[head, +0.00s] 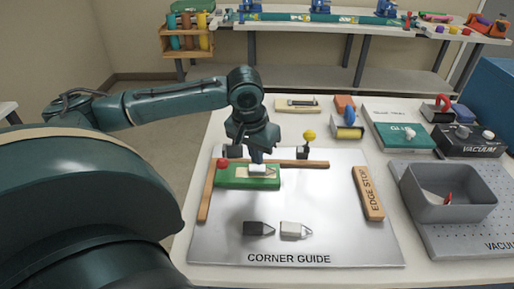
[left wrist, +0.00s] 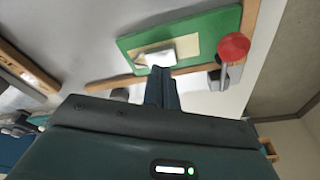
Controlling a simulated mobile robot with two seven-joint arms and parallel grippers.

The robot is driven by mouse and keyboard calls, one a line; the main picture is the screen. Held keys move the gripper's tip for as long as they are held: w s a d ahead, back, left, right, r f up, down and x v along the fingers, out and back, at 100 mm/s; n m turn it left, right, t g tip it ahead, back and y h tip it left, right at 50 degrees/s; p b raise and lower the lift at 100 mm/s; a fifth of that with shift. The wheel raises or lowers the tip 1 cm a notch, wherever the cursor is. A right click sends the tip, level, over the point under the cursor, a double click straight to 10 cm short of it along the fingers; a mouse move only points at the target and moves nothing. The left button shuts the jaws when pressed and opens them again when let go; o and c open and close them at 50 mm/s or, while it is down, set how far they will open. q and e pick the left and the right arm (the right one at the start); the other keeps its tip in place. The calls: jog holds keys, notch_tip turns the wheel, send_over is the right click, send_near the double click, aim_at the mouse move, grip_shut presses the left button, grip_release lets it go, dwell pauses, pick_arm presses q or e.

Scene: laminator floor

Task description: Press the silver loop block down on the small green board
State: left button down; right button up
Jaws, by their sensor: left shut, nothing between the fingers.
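The small green board (head: 232,182) lies flat on the metal corner guide plate, near its back left corner, with a pale cream patch on top. A whitish silver block (head: 259,169) with a pointed end sits on that patch; whether it has a loop is too small to tell. My left gripper (head: 256,158) is shut and empty, pointing down at the block, its tips at or just above it. In the left wrist view, the shut fingers (left wrist: 160,82) reach to the edge of the block (left wrist: 160,54) on the board (left wrist: 205,24). Contact is unclear. My right gripper is not in view.
A red knob (head: 222,163) stands by the board's left end, and a yellow knob (head: 309,135) behind right. Wooden strips edge the plate (head: 340,225). A dark block (head: 258,228) and another silver block (head: 294,230) lie in front. A grey bin (head: 448,209) stands right.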

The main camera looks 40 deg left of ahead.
pick_arm(q)
jog(key=shift+f, duration=0.8)
jog(key=shift+s+f+p, duration=0.15)
jog(key=shift+f+p, duration=0.05)
jog(key=shift+p, duration=0.25)
dwell(1.6)
dwell(0.7)
